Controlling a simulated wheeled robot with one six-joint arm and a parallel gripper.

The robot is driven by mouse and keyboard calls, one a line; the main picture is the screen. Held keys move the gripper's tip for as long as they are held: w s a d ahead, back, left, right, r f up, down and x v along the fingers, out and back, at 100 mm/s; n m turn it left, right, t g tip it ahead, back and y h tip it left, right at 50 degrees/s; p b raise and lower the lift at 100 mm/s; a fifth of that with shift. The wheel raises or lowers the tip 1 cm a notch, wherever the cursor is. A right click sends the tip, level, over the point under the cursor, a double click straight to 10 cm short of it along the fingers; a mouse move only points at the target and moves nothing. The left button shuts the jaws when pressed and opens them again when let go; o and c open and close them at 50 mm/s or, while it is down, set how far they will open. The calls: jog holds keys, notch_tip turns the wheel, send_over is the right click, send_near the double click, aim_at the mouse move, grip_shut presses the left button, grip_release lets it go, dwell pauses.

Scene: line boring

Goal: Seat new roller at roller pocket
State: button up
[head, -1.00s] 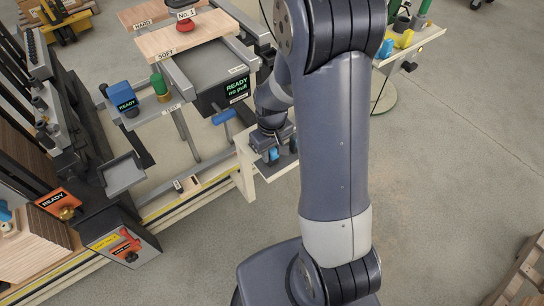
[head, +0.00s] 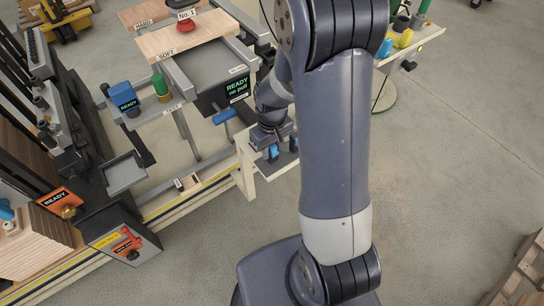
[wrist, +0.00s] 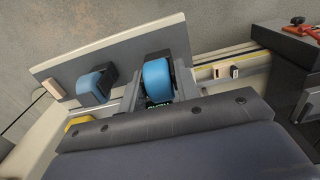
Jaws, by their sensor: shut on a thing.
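My gripper (head: 271,143) is at the pale shelf (head: 278,168) right of the machine bench. In the wrist view its two grey jaws (wrist: 160,85) stand on either side of a blue roller (wrist: 157,75) and are shut on it. The held roller shows in the head view as a small blue patch (head: 273,152) under the gripper. A second blue roller-like piece (wrist: 95,84) with a dark side stands left of the jaws, at the pale panel. I cannot tell which part is the roller pocket, or whether the held roller touches the shelf.
A dark box reading "READY no pull" (head: 226,90) and a blue handle (head: 223,117) are close left of the gripper. A yellow piece (wrist: 80,124) shows low left in the wrist view. A side table (head: 420,42) stands at the back right.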

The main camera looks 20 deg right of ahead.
jog(key=shift+r+p, duration=1.55)
jog(key=shift+r, duration=0.5)
jog(key=shift+f, duration=0.1)
